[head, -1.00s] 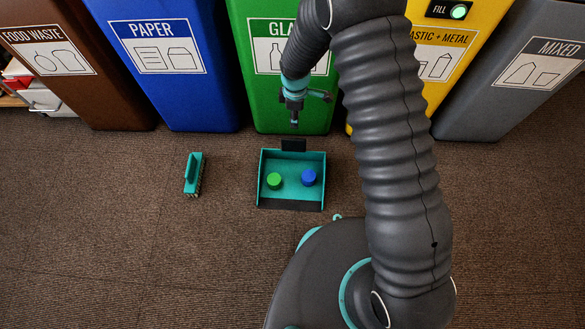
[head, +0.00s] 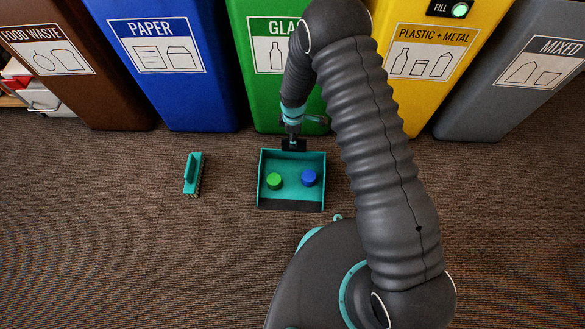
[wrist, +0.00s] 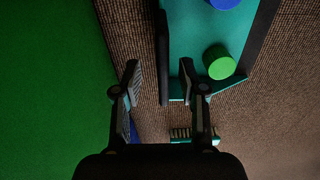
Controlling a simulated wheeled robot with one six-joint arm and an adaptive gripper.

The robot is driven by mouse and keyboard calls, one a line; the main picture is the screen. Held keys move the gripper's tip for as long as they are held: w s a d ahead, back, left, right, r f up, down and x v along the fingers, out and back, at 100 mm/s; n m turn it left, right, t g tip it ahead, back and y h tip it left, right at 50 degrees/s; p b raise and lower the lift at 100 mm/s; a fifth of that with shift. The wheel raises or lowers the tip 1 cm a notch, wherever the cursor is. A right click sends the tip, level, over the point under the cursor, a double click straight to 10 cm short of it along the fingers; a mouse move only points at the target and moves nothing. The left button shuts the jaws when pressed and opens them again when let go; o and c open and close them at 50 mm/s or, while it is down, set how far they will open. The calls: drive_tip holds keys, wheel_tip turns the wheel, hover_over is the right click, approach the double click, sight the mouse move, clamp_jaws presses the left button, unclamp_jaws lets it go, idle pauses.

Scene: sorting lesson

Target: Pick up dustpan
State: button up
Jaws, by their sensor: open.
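The teal dustpan (head: 291,163) lies on the floor in front of the green bin in the head view. A green cylinder (head: 274,181) and a blue cylinder (head: 309,177) are in it. Its dark handle part is at its back edge, partly covered by my gripper (head: 293,141). In the wrist view my gripper (wrist: 160,70) is open, its fingers apart. The dustpan (wrist: 184,42) shows there beyond the fingers, with a dark edge strip between the fingertips. I cannot tell whether a finger touches it.
A teal brush (head: 193,174) lies on the floor left of the dustpan. Brown, blue (head: 190,95), green (head: 285,110), yellow (head: 405,90) and grey bins stand in a row behind. The green bin is close behind my gripper. Floor at the left front is clear.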

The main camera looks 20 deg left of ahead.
sight(294, 150)
wheel_tip(294, 150, down, 4)
drive_tip(key=shift+s+r, duration=0.15)
drive_tip(key=shift+r, duration=0.1)
clamp_jaws()
drive_tip(key=shift+r, duration=0.15)
drive_tip(key=shift+r+p, duration=0.85)
drive_tip(key=shift+r, duration=1.15)
drive_tip(key=s+d+r+p, duration=0.3)
drive_tip(key=d+r, duration=0.3)
drive_tip(key=d, duration=0.5)
drive_tip(key=shift+s+d+r+p, duration=0.15)
drive_tip(key=shift+s+r+p, duration=0.1)
drive_tip(key=shift+r+p, duration=0.15)
drive_tip(key=shift+r, duration=0.1)
